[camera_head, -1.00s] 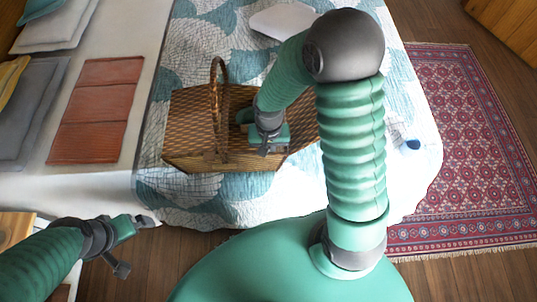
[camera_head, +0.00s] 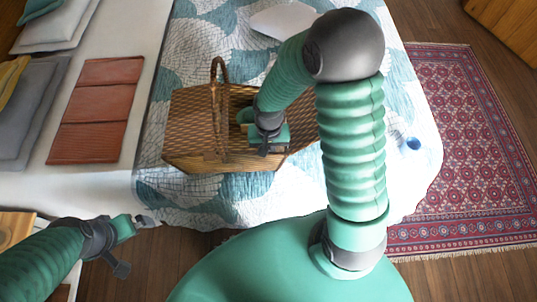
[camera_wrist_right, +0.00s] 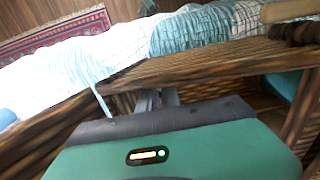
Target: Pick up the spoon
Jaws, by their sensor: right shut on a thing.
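My right gripper (camera_head: 265,150) is down inside the open wicker basket (camera_head: 190,120) on the bed. In the right wrist view its fingers (camera_wrist_right: 157,100) are shut between the basket walls. A thin pale stick (camera_wrist_right: 101,101), which looks like the spoon's handle, rises beside the fingers. The rest of the spoon is hidden by the gripper body, and the head view does not show it.
The basket's arched handle (camera_head: 214,80) stands up left of my right arm. A small blue thing (camera_head: 413,143) lies on the quilt at right, and a flat white thing (camera_head: 285,20) lies behind. An orange folded cloth (camera_head: 98,110) is at left. A patterned rug (camera_head: 450,140) covers the floor at right.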

